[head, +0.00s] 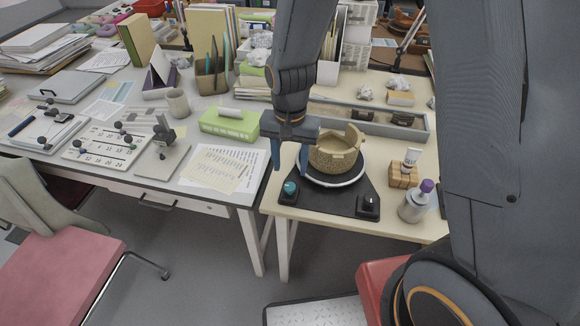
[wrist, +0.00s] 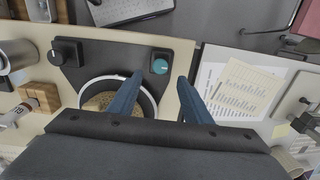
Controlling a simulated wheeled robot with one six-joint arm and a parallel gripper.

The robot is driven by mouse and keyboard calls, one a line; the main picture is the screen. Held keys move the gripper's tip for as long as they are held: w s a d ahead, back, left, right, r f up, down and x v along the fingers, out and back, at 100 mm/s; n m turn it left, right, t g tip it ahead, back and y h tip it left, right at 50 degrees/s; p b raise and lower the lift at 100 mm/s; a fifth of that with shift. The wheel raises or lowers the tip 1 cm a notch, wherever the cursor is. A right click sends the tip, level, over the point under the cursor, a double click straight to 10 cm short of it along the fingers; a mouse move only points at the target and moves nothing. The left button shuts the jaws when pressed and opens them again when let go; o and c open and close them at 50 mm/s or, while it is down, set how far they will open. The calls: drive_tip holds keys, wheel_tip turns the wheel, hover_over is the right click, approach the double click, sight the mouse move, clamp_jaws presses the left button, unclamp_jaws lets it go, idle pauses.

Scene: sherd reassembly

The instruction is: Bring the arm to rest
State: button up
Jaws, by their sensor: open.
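My gripper (head: 290,158) is open, its two blue fingers pointing down above the left edge of the black turntable base (head: 330,203). In the wrist view, my gripper (wrist: 165,100) has nothing between its fingertips. A tan speckled pot (head: 337,157) with an uneven, broken-looking rim sits on the round turntable disc (head: 332,183), to the right of my gripper. In the wrist view the pot (wrist: 98,102) is partly hidden by a finger and the gripper body. The base carries a teal knob (head: 290,188) and a black knob (head: 369,201).
A white tube (head: 411,158) stands in a wooden block (head: 402,175), with a purple-capped bottle (head: 415,203) in front, right of the turntable. A grey tray (head: 385,121) with fragments lies behind. Papers (head: 222,168) and a green box (head: 229,124) lie on the left desk.

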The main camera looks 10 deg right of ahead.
idle(0.4)
drive_tip(key=s+d+r+n, duration=0.2)
drive_tip(key=s+d+r, duration=0.2)
drive_tip(key=d+r, duration=0.1)
drive_tip(key=s+d+r+n+t, duration=0.1)
drive_tip(key=s+d+r+n, duration=0.1)
drive_tip(key=d+r, duration=0.3)
drive_tip(key=s+d, duration=0.1)
drive_tip(key=d, duration=0.1)
drive_tip(key=shift+s+d+r, duration=0.15)
drive_tip(key=shift+s+d, duration=0.15)
drive_tip(key=shift+s, duration=0.05)
